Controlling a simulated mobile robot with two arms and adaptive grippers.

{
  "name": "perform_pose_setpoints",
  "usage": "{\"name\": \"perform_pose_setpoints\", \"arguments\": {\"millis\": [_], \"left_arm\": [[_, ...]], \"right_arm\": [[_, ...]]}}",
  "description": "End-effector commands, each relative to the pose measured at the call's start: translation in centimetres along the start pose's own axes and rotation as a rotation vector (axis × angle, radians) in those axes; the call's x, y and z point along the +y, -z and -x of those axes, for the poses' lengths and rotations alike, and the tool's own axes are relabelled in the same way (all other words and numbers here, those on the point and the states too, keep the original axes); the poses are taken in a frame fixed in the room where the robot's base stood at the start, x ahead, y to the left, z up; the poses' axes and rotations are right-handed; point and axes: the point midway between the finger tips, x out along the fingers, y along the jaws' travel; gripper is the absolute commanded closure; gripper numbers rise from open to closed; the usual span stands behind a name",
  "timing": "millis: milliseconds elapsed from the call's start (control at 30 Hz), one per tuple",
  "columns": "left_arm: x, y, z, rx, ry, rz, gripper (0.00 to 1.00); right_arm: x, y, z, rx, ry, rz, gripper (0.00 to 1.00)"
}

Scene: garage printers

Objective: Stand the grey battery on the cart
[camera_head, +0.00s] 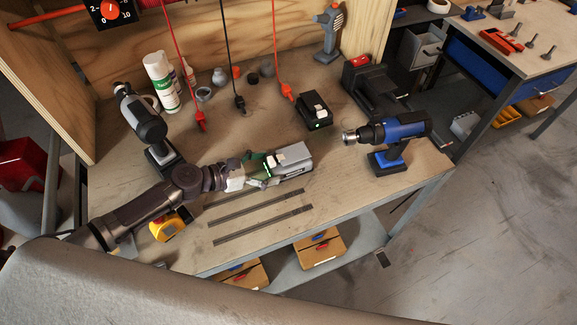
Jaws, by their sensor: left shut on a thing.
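The grey battery (294,158) is a light grey block with a darker lower side. It lies over the middle of the wooden workbench (345,192). My left gripper (268,165), at the end of the arm from the left, is shut on its left end. The fingers partly hide that end. I cannot tell whether the battery touches the bench top. A wheel-less-looking stand with a blue drawer (482,72) is at the upper right; I cannot tell if it is the cart. My right gripper is not in view.
A blue drill (391,143) stands right of the battery, and a black battery (315,110) behind it. Clip cables hang behind. Open floor (490,220) lies right of the bench.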

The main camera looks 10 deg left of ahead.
Motion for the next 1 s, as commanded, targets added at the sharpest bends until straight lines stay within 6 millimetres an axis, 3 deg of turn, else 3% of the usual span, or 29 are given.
{"name": "perform_pose_setpoints", "arguments": {"millis": [67, 100, 200, 533, 667, 1000], "left_arm": [[0.0, 0.0, -0.1, -0.002, 0.000, 0.000, 0.86], [0.0, 0.0, 0.0, -0.002, 0.000, 0.000, 0.16], [0.0, 0.0, 0.0, -0.001, 0.000, 0.000, 0.00], [-0.1, 0.3, 0.1, 0.004, 0.001, 0.001, 0.00], [0.0, 0.3, 0.9, 0.004, 0.000, 0.001, 0.00], [-0.1, 0.4, 7.8, 0.005, 0.000, 0.003, 0.00]], "right_arm": [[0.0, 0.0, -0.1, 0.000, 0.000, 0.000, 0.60], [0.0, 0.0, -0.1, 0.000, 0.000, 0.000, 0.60], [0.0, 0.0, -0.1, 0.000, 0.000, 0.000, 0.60], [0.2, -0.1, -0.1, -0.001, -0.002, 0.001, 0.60], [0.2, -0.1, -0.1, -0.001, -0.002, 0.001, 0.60], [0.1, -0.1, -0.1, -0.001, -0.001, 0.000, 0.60]]}}
